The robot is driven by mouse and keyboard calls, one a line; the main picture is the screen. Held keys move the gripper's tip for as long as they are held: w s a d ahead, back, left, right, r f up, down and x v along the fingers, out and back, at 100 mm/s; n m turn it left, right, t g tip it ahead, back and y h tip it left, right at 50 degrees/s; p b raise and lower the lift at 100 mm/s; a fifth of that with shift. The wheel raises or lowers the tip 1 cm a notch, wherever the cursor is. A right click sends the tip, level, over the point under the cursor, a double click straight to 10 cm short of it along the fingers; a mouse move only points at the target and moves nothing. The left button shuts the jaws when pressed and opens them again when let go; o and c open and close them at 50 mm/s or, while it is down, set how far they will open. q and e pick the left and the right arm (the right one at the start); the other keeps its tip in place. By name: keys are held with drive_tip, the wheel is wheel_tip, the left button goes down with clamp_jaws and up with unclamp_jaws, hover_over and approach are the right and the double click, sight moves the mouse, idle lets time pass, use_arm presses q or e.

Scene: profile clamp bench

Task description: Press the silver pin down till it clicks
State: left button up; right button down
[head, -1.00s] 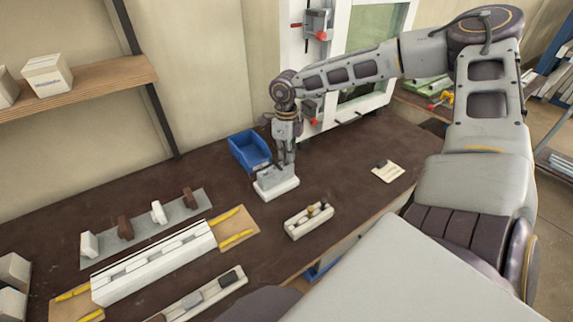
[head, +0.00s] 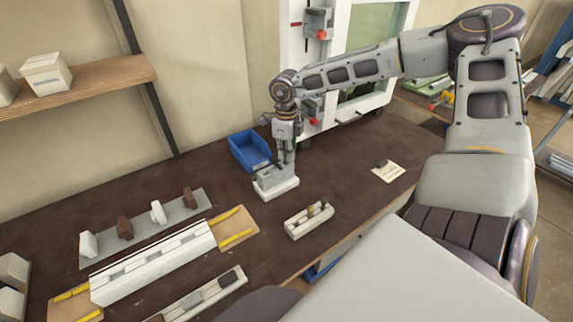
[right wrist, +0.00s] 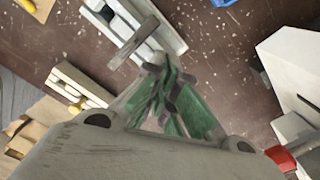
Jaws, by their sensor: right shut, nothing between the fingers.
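My right gripper (head: 285,160) is shut and empty, pointing down at a grey block on a white base (head: 282,190) on the dark bench. In the right wrist view, the closed fingertips (right wrist: 165,75) are close to a short grey metallic bar (right wrist: 133,42) that stands out over the block (right wrist: 165,28). This bar may be the silver pin. I cannot tell whether the fingertips touch it or how deep it sits. In the head view the fingers hide the top of the block, and the pin cannot be made out. My left gripper is not in view.
A blue bin (head: 249,152) stands just behind the block. A small pale holder (head: 309,221) with a brass-coloured and a dark peg is in front. A long white profile (head: 155,263) and a grey clamp strip (head: 145,228) lie left.

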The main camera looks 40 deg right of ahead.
drive_tip(key=shift+r+p, duration=0.3)
drive_tip(key=shift+r, duration=1.25)
drive_tip(key=shift+r+p, duration=0.3)
drive_tip(key=shift+r, duration=0.9)
drive_tip(key=shift+r+p, duration=0.45)
drive_tip(key=shift+r, duration=0.1)
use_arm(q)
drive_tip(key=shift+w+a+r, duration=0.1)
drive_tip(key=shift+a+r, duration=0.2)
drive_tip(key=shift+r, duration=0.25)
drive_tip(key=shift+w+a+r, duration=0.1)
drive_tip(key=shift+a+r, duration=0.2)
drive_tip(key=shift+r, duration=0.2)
use_arm(e)
drive_tip(key=shift+r, duration=0.1)
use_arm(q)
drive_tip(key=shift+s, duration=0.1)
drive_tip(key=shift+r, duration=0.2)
use_arm(e)
drive_tip(key=shift+r, duration=0.15)
